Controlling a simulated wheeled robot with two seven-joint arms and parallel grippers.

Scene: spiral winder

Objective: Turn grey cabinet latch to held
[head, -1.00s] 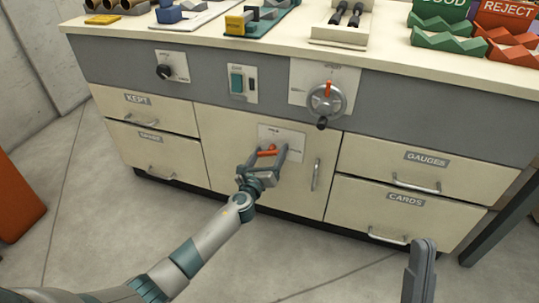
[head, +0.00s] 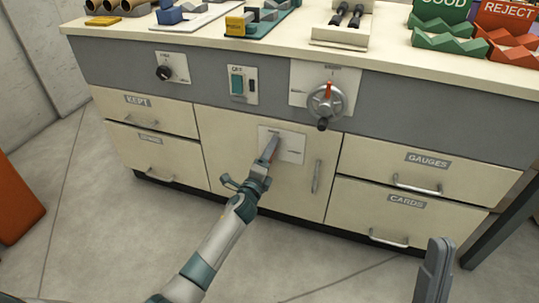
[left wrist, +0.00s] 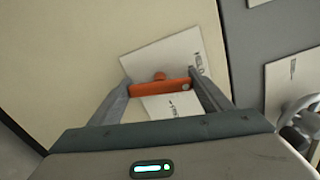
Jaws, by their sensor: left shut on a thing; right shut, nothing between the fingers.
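The latch has an orange handle (left wrist: 150,89) on a white label plate (head: 291,148) on the cream cabinet door (head: 232,165). The plate carries a HELD mark near its top edge in the head view. My left gripper (head: 271,149) is in front of the plate, seen nearly edge-on, and hides the handle there. In the left wrist view the left gripper's fingers (left wrist: 163,92) are on either side of the orange handle, shut on it. The plate looks tilted in that view. My right gripper (head: 436,268) is shut and empty at the lower right, away from the cabinet.
A door pull (head: 316,177) is right of the plate. Drawers flank the door, including GAUGES (head: 428,160) and CARDS (head: 406,202). A crank wheel (head: 325,100), a green switch (head: 237,84) and a black knob (head: 164,72) sit above. The floor in front is clear.

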